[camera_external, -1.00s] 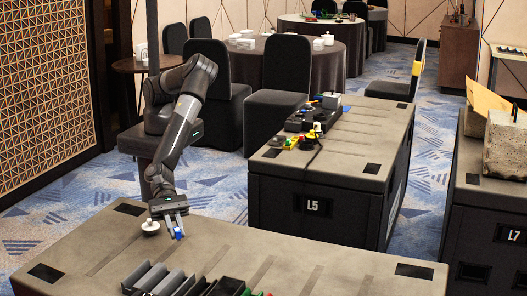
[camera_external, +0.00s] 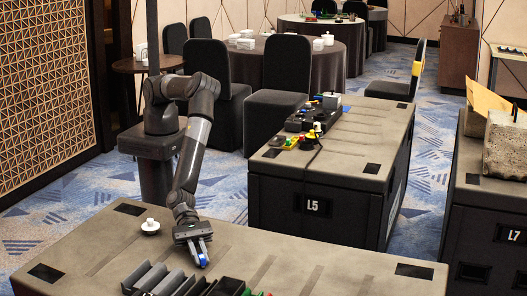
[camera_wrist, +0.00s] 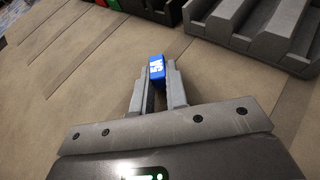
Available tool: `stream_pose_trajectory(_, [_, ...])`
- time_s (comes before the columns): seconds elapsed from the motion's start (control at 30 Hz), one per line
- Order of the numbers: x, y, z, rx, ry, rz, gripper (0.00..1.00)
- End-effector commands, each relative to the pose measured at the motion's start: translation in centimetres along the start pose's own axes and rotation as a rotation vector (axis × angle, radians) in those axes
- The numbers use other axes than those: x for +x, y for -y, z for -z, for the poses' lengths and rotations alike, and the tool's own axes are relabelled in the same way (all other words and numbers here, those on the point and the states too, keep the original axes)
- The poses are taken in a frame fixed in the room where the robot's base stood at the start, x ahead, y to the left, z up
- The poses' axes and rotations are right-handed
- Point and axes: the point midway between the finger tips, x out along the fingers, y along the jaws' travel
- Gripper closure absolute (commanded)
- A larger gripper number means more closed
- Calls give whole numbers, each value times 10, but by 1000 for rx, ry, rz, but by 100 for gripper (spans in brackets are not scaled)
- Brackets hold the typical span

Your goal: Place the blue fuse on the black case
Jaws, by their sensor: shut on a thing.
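My gripper (camera_external: 200,254) is shut on the blue fuse (camera_external: 203,261) over the front bench. In the wrist view, the fuse (camera_wrist: 156,67), a small blue block with white marks, sticks out beyond the tips of my gripper (camera_wrist: 157,85). A black box-like thing (camera_external: 228,287), perhaps the black case, stands at the bottom edge of the external view and is cut off there. It also shows at the top of the wrist view (camera_wrist: 152,9), beyond the fuse and apart from it.
A dark grey ridged rack (camera_external: 160,280) stands left of the black thing; it fills the upper right of the wrist view (camera_wrist: 265,28). Small green and red pieces lie beside the black thing. A white knobbed object (camera_external: 150,227) sits on the bench (camera_external: 300,262). The bench's middle is clear.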

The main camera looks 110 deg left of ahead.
Motion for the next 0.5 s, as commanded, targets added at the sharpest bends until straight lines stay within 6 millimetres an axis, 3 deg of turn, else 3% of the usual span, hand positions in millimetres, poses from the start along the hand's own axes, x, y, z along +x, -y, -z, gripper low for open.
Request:
stream_pose_trajectory(0.1, [1, 0, 3, -1, -1, 0, 100])
stream_pose_trajectory(0.13, [1, 0, 3, 0, 0, 0, 85])
stream_pose_trajectory(0.37, [1, 0, 2, 0, 0, 0, 66])
stream_pose_trajectory(0.5, [1, 0, 2, 0, 0, 0, 65])
